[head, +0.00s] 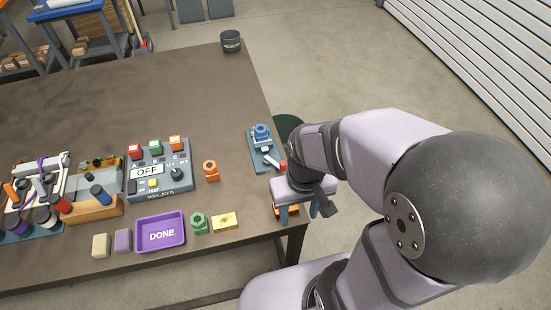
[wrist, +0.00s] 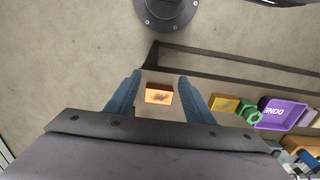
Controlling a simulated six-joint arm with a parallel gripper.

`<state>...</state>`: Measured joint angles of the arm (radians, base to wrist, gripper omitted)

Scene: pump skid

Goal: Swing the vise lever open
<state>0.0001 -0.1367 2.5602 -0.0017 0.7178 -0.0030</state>
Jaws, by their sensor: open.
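A small blue vise (head: 261,133) stands on a blue-grey base plate near the table's right edge in the head view. Its pale lever (head: 272,160) has a red tip (head: 283,166) close to my arm's wrist. My gripper (head: 298,213) is open and points down near the table's front right corner, on the near side of the vise and apart from the lever. In the wrist view, my gripper (wrist: 158,82) has its blue fingers spread, with nothing held. I cannot make out the vise or lever in that view.
An orange block (head: 284,211) lies on the table below my gripper; it shows between the fingers in the wrist view (wrist: 158,97). A yellow block (head: 225,221), green nut (head: 200,223), purple DONE tray (head: 174,218), orange part (head: 210,171) and relay panel (head: 160,172) stand left. The back table is mostly clear.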

